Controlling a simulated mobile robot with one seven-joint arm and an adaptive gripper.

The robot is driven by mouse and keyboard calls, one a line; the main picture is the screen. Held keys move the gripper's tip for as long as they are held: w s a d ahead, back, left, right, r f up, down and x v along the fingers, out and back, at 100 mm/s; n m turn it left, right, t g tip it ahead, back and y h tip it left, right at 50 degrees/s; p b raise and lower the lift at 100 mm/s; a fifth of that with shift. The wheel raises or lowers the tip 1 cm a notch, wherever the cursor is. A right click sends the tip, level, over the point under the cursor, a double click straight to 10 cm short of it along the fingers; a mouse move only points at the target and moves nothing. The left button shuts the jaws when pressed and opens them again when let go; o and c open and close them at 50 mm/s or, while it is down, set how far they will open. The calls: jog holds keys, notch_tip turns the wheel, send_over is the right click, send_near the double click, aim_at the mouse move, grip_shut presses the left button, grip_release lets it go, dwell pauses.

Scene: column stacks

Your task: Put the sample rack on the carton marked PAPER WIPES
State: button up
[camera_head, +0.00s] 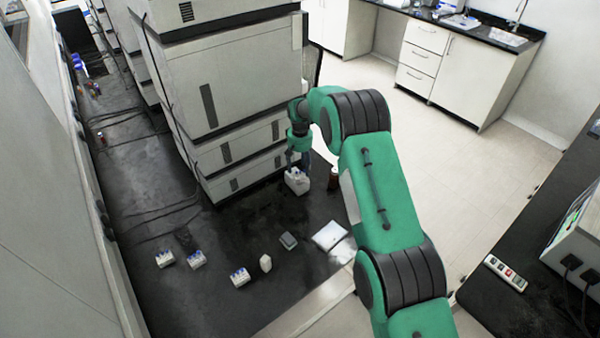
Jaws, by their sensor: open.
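My gripper (298,161) is at the end of my green arm, beside the front of the tall instrument stack. It is open and points down just above a white jug-like container (297,181); I cannot tell whether the fingers touch it. No PAPER WIPES lettering is readable, so I cannot identify the carton.
The instrument stack (225,90) rises behind the gripper. A brown bottle (333,178) stands right of the jug. A small white bottle (266,263), a grey block (288,241) and a flat white item (330,235) lie toward the front.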

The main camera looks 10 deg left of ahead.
aim_at(300, 175)
notch_tip(300, 175, up, 7)
dwell(0.4)
dwell(0.4)
jog(key=shift+r, duration=0.1)
